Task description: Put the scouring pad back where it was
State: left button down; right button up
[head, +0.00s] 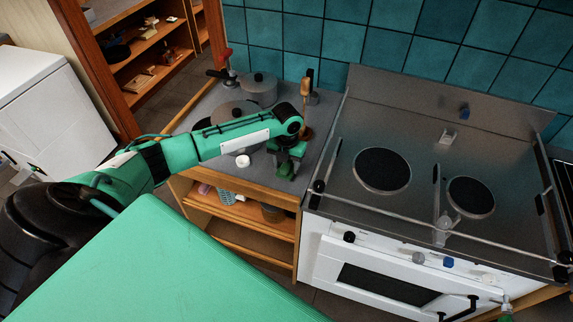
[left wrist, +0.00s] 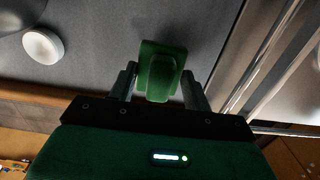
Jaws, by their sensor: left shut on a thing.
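The green scouring pad (left wrist: 160,72) sits between the two fingers of my left gripper (left wrist: 163,88) in the left wrist view. In the head view the pad is a small dark green patch (head: 285,169) below my left gripper (head: 290,160). That gripper is shut on the pad, over the front right part of the grey counter (head: 318,140), close to the stove. I cannot tell whether the pad touches the counter. My right gripper is not in view.
The stove (head: 410,150) with its front rail stands right of the counter. A small white round thing (head: 243,160) is on the counter left of the gripper. A lidded pot (head: 259,88) and a brown bottle-like thing (head: 306,115) stand behind. Open shelves (head: 260,228) are below.

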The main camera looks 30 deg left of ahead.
pick_arm(q)
jog(key=shift+f, duration=0.8)
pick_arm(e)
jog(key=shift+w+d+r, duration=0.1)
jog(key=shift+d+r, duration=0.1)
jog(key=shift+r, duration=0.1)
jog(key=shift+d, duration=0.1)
pick_arm(q)
jog(key=shift+f, duration=0.2)
jog(key=c, duration=0.6)
grip_release()
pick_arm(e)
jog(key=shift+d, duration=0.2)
pick_arm(q)
jog(key=shift+r, duration=0.1)
